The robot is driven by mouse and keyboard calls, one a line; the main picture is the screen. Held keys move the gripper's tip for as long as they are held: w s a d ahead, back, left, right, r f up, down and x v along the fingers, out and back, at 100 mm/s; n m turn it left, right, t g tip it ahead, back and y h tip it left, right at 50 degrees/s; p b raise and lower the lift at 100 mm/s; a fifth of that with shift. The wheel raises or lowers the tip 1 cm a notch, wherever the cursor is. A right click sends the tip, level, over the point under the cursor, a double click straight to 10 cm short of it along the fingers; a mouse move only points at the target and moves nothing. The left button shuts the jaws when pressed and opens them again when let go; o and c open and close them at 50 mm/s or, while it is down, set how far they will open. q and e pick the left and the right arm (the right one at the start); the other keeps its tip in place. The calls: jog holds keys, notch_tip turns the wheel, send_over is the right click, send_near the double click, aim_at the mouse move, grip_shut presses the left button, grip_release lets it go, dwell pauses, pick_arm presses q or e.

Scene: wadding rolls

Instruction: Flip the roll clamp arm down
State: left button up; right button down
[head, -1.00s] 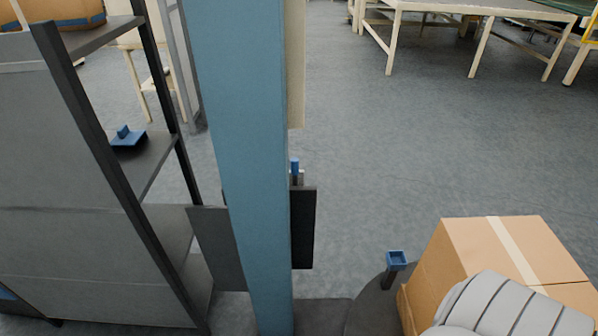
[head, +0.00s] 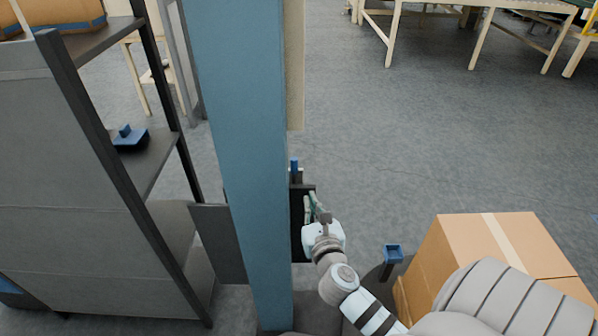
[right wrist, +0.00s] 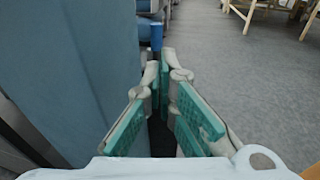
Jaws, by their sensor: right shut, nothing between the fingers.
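The clamp arm shows as a short upright piece with a blue tip (head: 295,167), just right of the blue pillar. Its lower part and the clamp's body are largely hidden behind the pillar and a dark panel. The blue tip (right wrist: 156,36) also shows in the right wrist view, just beyond my fingertips. My right gripper (head: 312,198) is shut and empty, in front of the dark panel, below and slightly right of the blue tip. Its teal-padded fingers (right wrist: 165,62) point toward the blue tip, apparently apart from it. My left gripper is not in view.
The tall blue pillar (head: 235,130) stands close left of my right gripper. A grey shelf rack (head: 60,150) is at the left. A cardboard box (head: 470,255) and a blue-topped post (head: 393,252) are at lower right.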

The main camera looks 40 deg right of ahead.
aim_at(297, 165)
jog(key=b+x, duration=0.2)
jog(key=x, duration=1.2)
jog(key=shift+b, duration=0.35)
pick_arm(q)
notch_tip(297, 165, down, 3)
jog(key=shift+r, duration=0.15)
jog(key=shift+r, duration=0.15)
pick_arm(e)
jog(key=shift+r, duration=0.1)
